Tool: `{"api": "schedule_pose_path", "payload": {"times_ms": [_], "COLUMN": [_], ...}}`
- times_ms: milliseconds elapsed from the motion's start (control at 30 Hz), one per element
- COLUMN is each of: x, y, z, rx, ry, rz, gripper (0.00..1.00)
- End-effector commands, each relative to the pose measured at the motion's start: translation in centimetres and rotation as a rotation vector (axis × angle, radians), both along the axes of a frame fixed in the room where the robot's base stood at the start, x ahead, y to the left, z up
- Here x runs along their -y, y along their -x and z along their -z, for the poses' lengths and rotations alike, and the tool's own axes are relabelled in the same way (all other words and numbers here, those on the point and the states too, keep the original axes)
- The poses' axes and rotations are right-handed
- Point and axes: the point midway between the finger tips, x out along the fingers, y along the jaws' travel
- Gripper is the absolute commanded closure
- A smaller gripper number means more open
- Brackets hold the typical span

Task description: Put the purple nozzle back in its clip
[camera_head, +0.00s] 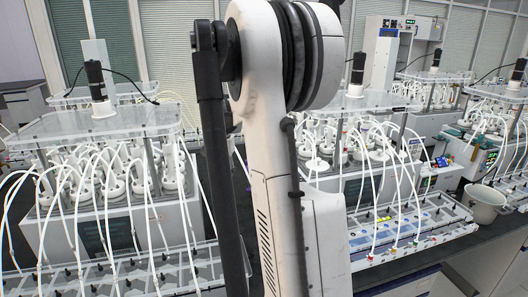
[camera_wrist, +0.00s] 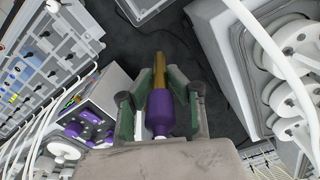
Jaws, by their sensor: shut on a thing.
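My gripper (camera_wrist: 160,92) shows in the wrist view, with a grey-green finger on each side of the purple nozzle (camera_wrist: 159,115). The fingers are shut on the nozzle's purple body. Its long brass-coloured tip points away from my gripper, toward the top of the picture, and a pale end shows near the palm. The nozzle is held above a dark surface and its tip appears free. I cannot make out the clip in either view. In the head view my arm fills the middle, and my gripper and the nozzle are not visible.
In the wrist view, a white box with purple round parts (camera_wrist: 88,128) stands close left of my gripper. A panel with rows of black knobs (camera_wrist: 50,60) is farther left. A reactor unit with white round vessels (camera_wrist: 298,95) and tubes is at right. Dark free surface lies between.

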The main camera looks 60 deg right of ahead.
Motion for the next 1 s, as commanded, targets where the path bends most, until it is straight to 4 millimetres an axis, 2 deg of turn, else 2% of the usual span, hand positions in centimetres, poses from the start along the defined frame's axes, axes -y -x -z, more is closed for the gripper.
{"api": "schedule_pose_path", "payload": {"times_ms": [33,100,200,333,500,1000], "x": [2.5,5.2,8.3,10.9,12.3,12.3], "y": [1.4,3.0,5.1,7.1,8.2,8.2], "z": [-1.1,-1.8,-2.6,-3.3,-3.5,-1.5], "rx": [0.0,0.0,0.0,0.0,0.0,0.0], "ry": [0.0,0.0,0.0,0.0,0.0,0.0], "rz": [0.066,0.146,0.24,0.324,0.37,0.371], "gripper": [1.0,1.0,1.0,1.0,1.0,1.0]}}
